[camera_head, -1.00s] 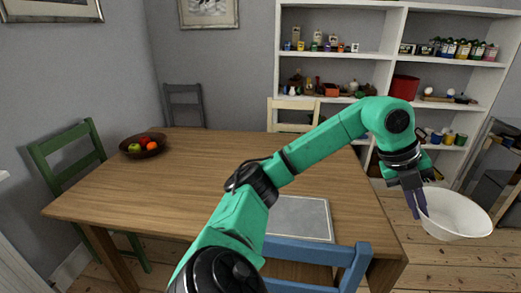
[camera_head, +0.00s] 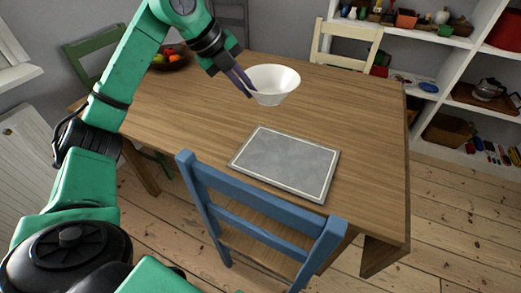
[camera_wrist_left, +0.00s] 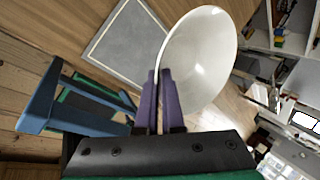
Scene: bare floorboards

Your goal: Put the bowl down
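A white bowl (camera_head: 275,82) is upright over the far part of the wooden table (camera_head: 350,110). It seems to hang above the tabletop; the exact gap is hard to tell. My left gripper (camera_head: 245,84) is shut on the bowl's left rim. In the left wrist view the two purple fingers (camera_wrist_left: 160,90) pinch the wall of the bowl (camera_wrist_left: 203,55), with one finger partly hidden behind the rim. A grey rectangular mat with a pale border (camera_head: 285,162) lies bare on the table, nearer to me than the bowl. My right gripper is not in view.
A dark bowl of fruit (camera_head: 168,62) stands at the table's far left, behind my left arm. A blue chair (camera_head: 255,215) stands at the near edge, with a cream chair (camera_head: 345,45) at the far side. The right side of the tabletop is clear.

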